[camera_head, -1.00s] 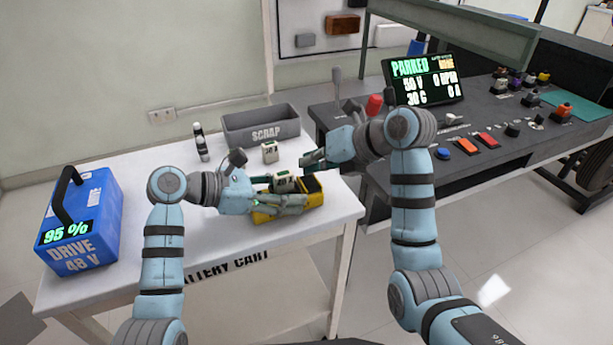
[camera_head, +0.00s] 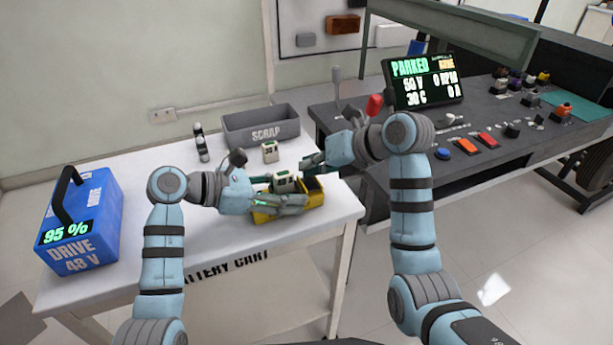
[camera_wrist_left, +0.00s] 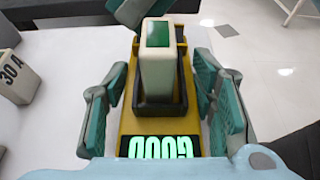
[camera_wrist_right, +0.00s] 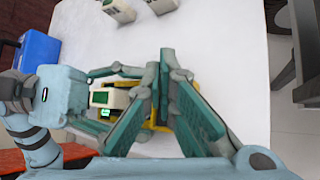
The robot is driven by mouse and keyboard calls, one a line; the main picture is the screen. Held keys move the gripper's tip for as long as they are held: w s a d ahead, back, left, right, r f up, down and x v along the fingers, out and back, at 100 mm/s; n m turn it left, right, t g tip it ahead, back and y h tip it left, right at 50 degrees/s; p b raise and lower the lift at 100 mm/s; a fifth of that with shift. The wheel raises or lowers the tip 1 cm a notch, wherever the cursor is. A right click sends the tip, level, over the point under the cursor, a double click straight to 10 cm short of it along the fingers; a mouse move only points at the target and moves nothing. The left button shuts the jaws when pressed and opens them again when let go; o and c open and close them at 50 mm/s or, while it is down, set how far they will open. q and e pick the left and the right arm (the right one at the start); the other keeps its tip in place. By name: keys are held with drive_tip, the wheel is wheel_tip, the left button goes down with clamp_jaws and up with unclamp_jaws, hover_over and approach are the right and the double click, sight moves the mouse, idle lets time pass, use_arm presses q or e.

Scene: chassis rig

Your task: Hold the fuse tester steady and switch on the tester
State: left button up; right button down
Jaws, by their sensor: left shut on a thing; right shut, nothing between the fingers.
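The fuse tester (camera_head: 317,196) is a yellow and black box on the front right of the white cart. A pale fuse (camera_wrist_left: 155,70) with a green top stands upright in its black socket; the tester's screen (camera_wrist_left: 160,147) glows "GOOD". My left gripper (camera_head: 296,200) is shut on the tester, with one finger pad on each side in the left wrist view. My right gripper (camera_head: 308,166) is shut and empty, just above the tester's far end; its closed fingertips (camera_wrist_right: 166,58) also show in the right wrist view. I cannot make out the tester's switch.
A pale loose fuse (camera_head: 270,152) stands behind the tester, also in the left wrist view (camera_wrist_left: 18,78). A grey SCRAP bin (camera_head: 262,127), a dark-and-white cylinder (camera_head: 201,143) and a blue DRIVE battery (camera_head: 85,225) are on the cart. The control console (camera_head: 485,130) lies right.

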sight(311, 180)
drive_tip(key=shift+r, duration=0.1)
drive_tip(key=shift+s+r, duration=0.1)
drive_tip(key=shift+r, duration=0.55)
drive_tip(key=shift+s+d+r, duration=0.1)
drive_tip(key=shift+s+r, duration=0.05)
drive_tip(key=shift+r, duration=1.1)
drive_tip(key=shift+s+d+r, duration=0.1)
drive_tip(key=shift+s+r, duration=0.05)
drive_tip(key=shift+r, duration=1.1)
use_arm(q)
drive_tip(key=o, duration=1.3)
use_arm(e)
drive_tip(key=shift+a, duration=0.1)
use_arm(q)
drive_tip(key=shift+o, duration=0.2)
drive_tip(key=shift+a, duration=0.1)
